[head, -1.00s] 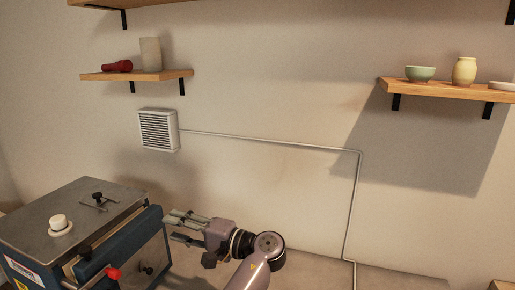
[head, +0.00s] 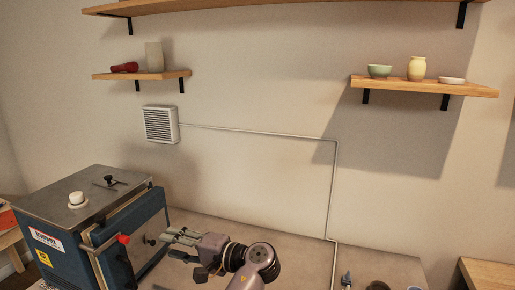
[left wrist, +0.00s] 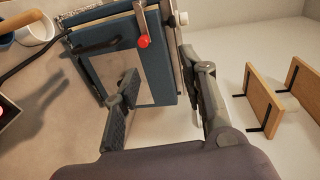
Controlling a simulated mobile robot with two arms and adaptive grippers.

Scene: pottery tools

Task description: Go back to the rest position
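My left gripper (head: 181,246) is in front of the blue machine (head: 69,236), at its right side in the head view. In the left wrist view the two fingers of my left gripper (left wrist: 165,100) stand wide apart with nothing between them. The blue machine (left wrist: 152,52) shows beyond the fingers, with a red knob (left wrist: 143,41) on a lever. From these views I cannot tell whether a finger touches the machine. My right gripper is not in view.
A grey table (head: 297,256) has clear room right of my left arm. Small items stand at its front right edge. A wooden surface (head: 488,274) is at the lower right. Wall shelves hold a red object (head: 125,67), a grey vase (head: 154,56), a green bowl (head: 380,71) and a yellow vase (head: 417,68).

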